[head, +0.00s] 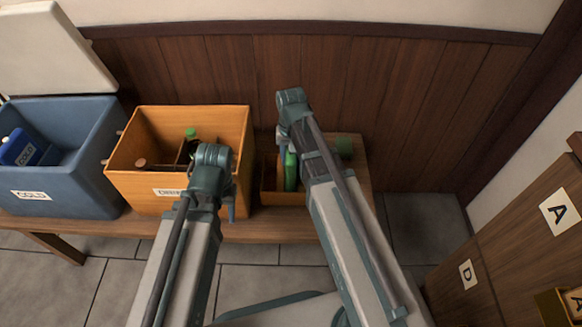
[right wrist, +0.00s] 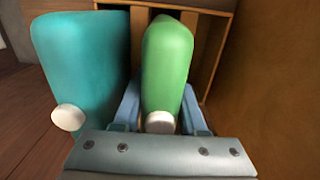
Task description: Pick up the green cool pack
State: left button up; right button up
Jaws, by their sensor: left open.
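The green cool pack (right wrist: 167,62) has a white cap and stands upright in the right wrist view. My right gripper (right wrist: 160,105) has one finger on each side of it; whether the fingers press on it is unclear. A teal pack (right wrist: 80,65) with a white cap stands just left of the gripper. In the head view the green pack (head: 290,170) shows in a small wooden box (head: 270,196), partly behind my right arm. My left gripper (head: 230,208) hangs open in front of the orange crate, its fingers mostly hidden by its wrist.
An orange crate (head: 120,178) holds a green-capped bottle (head: 191,134). A blue cooler (head: 60,185) marked COLD, its lid up, holds a blue container (head: 20,148). All stand on a wooden bench (head: 262,226) against a panelled wall. A wooden cabinet (head: 510,255) is at right.

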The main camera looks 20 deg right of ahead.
grip_shut()
dwell(1.0)
